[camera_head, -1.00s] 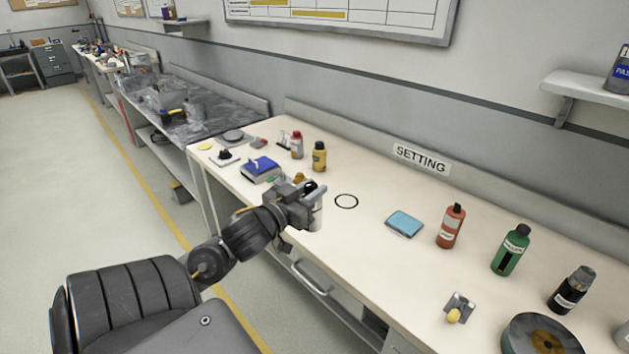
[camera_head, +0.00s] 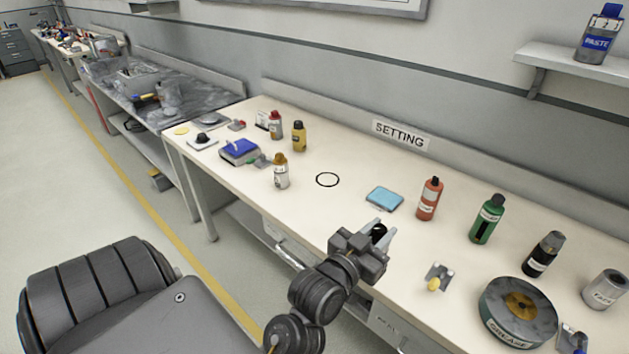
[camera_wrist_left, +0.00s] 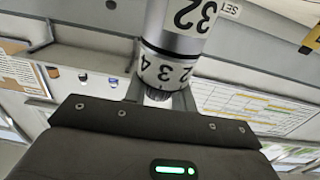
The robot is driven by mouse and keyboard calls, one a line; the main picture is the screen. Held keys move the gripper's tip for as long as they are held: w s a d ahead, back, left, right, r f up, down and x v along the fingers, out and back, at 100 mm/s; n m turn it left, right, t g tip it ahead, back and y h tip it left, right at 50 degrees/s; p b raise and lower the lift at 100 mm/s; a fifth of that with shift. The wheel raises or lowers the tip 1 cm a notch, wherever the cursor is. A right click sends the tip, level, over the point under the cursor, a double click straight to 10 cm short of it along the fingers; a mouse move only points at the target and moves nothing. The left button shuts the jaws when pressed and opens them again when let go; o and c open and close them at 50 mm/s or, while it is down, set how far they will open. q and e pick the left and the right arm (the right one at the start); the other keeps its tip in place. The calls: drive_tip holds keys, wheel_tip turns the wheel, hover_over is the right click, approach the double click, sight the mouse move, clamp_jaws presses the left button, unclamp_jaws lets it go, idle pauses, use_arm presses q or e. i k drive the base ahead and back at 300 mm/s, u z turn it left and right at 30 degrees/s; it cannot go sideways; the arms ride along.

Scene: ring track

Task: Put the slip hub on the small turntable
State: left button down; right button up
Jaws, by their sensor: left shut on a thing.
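My left gripper (camera_head: 379,232) is above the front part of the bench, near the blue pad. It is shut on a numbered cylinder, the slip hub as far as I can tell. In the left wrist view the slip hub (camera_wrist_left: 165,68) has white bands with black numbers, a metal band and a dark ribbed end between the fingers. In the head view only a dark bit shows between the fingers. A flat grey disc (camera_head: 208,118) at the bench's far left end may be the small turntable, but I cannot tell for sure. My right gripper is out of view.
A white bottle with an orange cap (camera_head: 281,172) stands left of a black ring (camera_head: 327,180). A blue pad (camera_head: 384,198), red bottle (camera_head: 429,200), green bottle (camera_head: 486,219) and grease tin (camera_head: 519,312) lie rightward. Bare bench surrounds the black ring.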

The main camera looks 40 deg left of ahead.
sight(210, 117)
drive_tip(key=u, duration=2.85)
drive_tip(key=i, duration=2.75)
drive_tip(key=z, duration=2.85)
